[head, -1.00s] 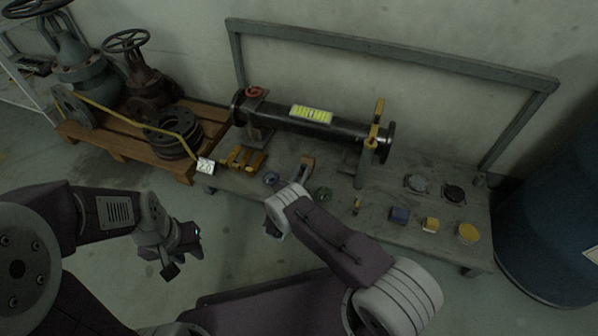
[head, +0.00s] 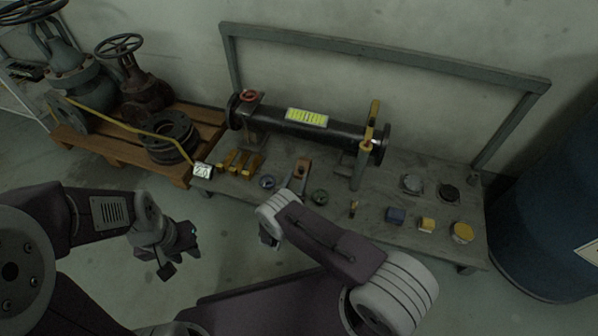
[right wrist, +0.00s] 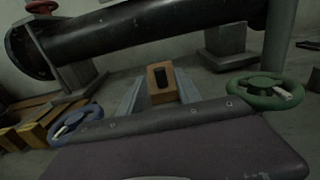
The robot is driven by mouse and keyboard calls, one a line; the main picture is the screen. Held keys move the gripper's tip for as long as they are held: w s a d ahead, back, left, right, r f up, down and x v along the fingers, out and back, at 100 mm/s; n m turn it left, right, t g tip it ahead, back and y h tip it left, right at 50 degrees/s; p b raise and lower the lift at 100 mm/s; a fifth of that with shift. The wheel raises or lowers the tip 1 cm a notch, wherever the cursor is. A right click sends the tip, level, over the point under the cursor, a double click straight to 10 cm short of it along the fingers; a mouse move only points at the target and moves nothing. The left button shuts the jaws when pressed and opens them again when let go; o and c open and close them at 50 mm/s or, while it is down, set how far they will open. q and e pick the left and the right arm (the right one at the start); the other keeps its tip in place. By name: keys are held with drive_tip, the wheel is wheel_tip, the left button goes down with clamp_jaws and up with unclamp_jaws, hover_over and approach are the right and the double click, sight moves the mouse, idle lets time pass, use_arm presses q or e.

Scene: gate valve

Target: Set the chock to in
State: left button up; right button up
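An orange-brown block (head: 302,166) with a dark slot in its face, probably the chock, is on the bench below the black pipe. In the right wrist view the block (right wrist: 162,84) is near the middle, with two slanted grey pieces (right wrist: 188,87) beside and below it. I cannot tell if these are rails or fingers. My right gripper (head: 285,192) is at the bench front just before the block, mostly hidden by its own wrist. My left gripper (head: 182,243) hangs over the floor, left of the bench, away from the block; its finger opening is unclear.
A blue handwheel (right wrist: 76,124) and a green handwheel (right wrist: 265,92) flank the block closely. Yellow blocks (head: 241,163) and a number card (head: 203,170) lie left. The pipe (head: 300,121) spans behind; a blue drum (head: 550,235) stands right.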

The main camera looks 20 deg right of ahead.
drive_tip(key=v, duration=0.1)
drive_tip(key=p+v, duration=0.1)
drive_tip(key=v, duration=0.3)
drive_tip(key=shift+s+a+r+p, duration=0.15)
drive_tip(key=shift+r+p, duration=0.1)
drive_tip(key=shift+p, duration=0.15)
drive_tip(key=shift+s+a+f, duration=0.15)
drive_tip(key=shift+s+a, duration=0.1)
drive_tip(key=shift+s, duration=0.2)
use_arm(q)
wheel_tip(320, 180, up, 3)
drive_tip(key=shift+f, duration=0.1)
